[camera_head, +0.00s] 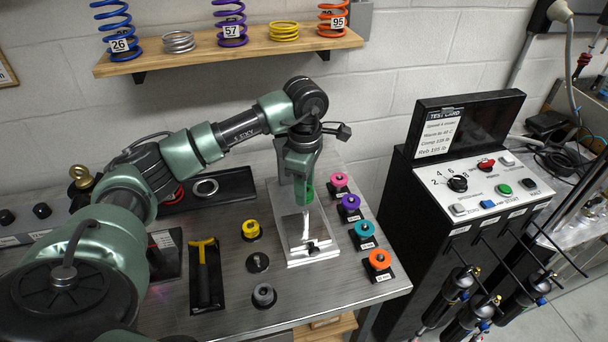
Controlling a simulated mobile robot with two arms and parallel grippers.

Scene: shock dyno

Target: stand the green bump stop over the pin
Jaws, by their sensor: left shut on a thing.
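My left gripper (303,190) is over the metal plate (296,258) on the bench, pointing down. It is shut on the bright green bump stop (306,194), which shows between the fingers above the plate. A thin, pale upright pin (306,222) seems to show just below the bump stop, over the plate. I cannot tell whether the bump stop is touching the pin or around it, as the gripper hides part of it. My right gripper is not in view.
Pink (339,181), purple (350,203), teal (364,230) and orange (379,260) ring-shaped pieces line the right side. A yellow piece (251,229) and a grey one (264,294) stand left of the plate. A yellow-handled tool (203,270) lies further left.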

